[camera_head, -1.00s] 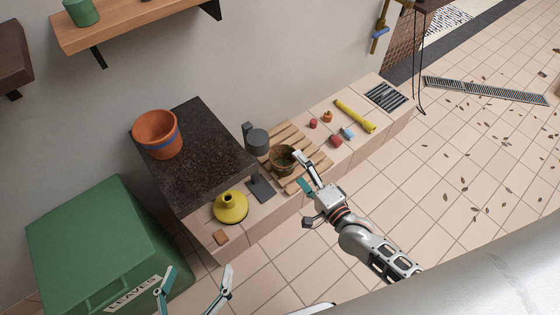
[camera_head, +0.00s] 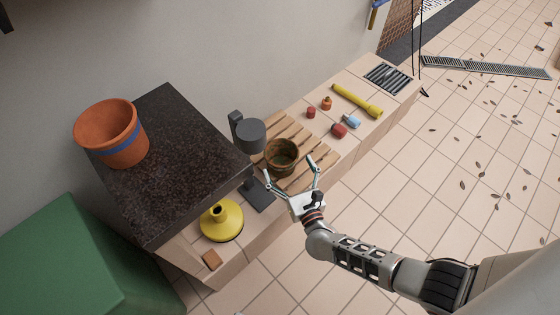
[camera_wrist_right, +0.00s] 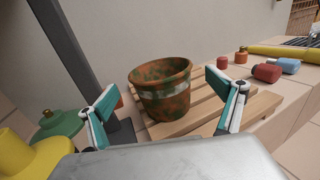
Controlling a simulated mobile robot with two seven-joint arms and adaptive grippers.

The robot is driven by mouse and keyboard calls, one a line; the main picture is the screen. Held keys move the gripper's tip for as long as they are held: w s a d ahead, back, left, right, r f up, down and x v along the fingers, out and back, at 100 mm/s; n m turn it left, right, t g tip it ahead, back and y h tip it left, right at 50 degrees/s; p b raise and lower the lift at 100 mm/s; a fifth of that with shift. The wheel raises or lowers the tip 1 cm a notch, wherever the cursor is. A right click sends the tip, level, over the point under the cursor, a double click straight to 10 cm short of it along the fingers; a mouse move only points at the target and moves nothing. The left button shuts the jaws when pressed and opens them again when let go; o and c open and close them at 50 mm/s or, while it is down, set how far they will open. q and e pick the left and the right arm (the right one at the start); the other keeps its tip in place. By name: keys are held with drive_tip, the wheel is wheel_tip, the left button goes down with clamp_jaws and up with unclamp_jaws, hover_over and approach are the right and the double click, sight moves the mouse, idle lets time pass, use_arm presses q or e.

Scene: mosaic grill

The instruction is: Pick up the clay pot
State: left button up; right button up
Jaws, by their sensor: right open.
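A mossy brown-and-green clay pot (camera_head: 282,157) with a pale band stands upright on a slatted wooden board (camera_head: 318,178). In the right wrist view the same pot (camera_wrist_right: 163,90) is ahead, between my spread fingers. My right gripper (camera_head: 290,169) is open and empty at the pot's near side, with a finger toward each side; whether they touch it I cannot tell. An orange pot with a blue band (camera_head: 122,150) stands on the dark stone top at the left. My left gripper is out of view.
A dark grey stand (camera_head: 250,137) rises close left of the mossy pot. A yellow flared vessel (camera_head: 222,222) stands nearer. Red and blue jars and a yellow tube (camera_head: 357,100) lie to the right. The dark stone top (camera_head: 180,170) is higher.

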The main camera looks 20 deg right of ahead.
sight(276, 142)
drive_tip(key=w, duration=0.1)
drive_tip(key=w+b, duration=0.1)
drive_tip(key=w, duration=0.3)
drive_tip(key=shift+d+f, duration=0.1)
drive_tip(key=shift+f, duration=0.2)
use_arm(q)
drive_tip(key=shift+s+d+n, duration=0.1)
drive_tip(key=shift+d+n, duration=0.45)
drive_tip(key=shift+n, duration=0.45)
use_arm(e)
drive_tip(key=shift+w+r, duration=0.15)
drive_tip(key=shift+w, duration=0.2)
drive_tip(key=c, duration=1.3)
